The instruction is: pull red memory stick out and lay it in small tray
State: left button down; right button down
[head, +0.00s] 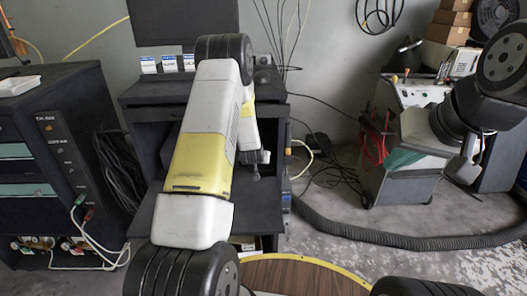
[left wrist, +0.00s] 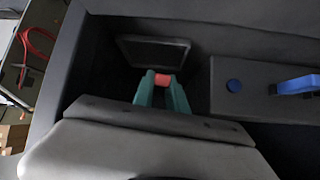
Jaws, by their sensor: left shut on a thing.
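The red memory stick (left wrist: 162,80) shows as a small red block in the left wrist view. My left gripper (left wrist: 162,84) is shut on it with its teal fingers. The stick is in front of a dark recessed panel; I cannot tell whether it is still seated in its slot. In the head view my left forearm covers the middle of the dark bench, and the stick is hidden. My right gripper (head: 403,159) is off to the right, in front of a grey cart; its teal fingers show poorly. A small white tray (head: 19,86) lies on the dark cabinet at the left.
The dark bench (head: 150,92) carries several small blue-and-white boxes (head: 168,64). A blue handle (left wrist: 298,85) is right of the recess. The dark cabinet (head: 60,150) has cables at its front. A thick black hose (head: 400,241) lies on the floor.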

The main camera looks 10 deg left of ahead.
aim_at(260, 166)
pick_arm(q)
jog(key=w, duration=0.1)
jog(key=w+d+f, duration=0.1)
jog(key=w, duration=0.1)
jog(key=shift+f, duration=0.2)
jog(key=shift+a+f, duration=0.1)
jog(key=shift+f, duration=0.9)
jog(key=c, duration=1.3)
grip_release()
jog(key=v, duration=0.7)
jog(key=shift+s+r, duration=0.25)
